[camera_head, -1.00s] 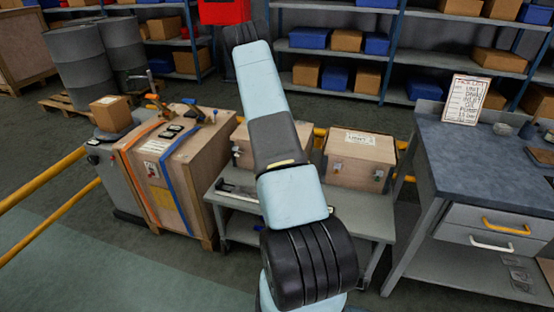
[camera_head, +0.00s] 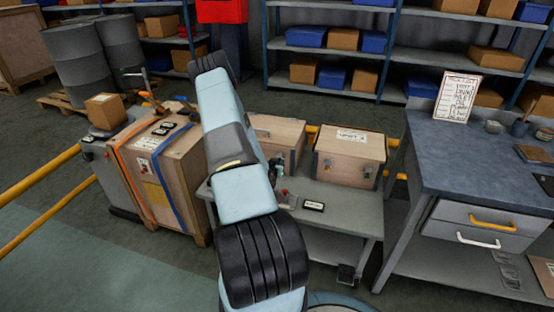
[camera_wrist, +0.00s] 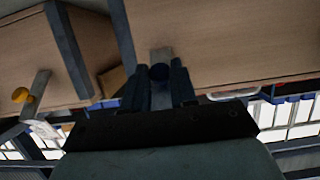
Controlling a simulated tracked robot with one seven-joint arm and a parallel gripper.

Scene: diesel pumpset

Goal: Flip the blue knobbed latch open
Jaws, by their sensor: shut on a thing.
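In the wrist view the dark blue knob (camera_wrist: 160,73) sits between the two black fingers of my gripper (camera_wrist: 158,80), which is shut on it. A grey metal latch strip (camera_wrist: 161,53) shows just beyond the knob, against a wooden box face (camera_wrist: 220,40). The knob's far side and the latch's hinge cannot be made out. In the head view my arm covers part of the left wooden box (camera_head: 278,132) on the grey bench, and the grip itself cannot be made out there.
A labelled wooden box (camera_head: 348,158) stands right of the first. A red-topped item (camera_head: 284,196) and a small dark label plate (camera_head: 313,205) are on the bench (camera_head: 345,220) in front.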

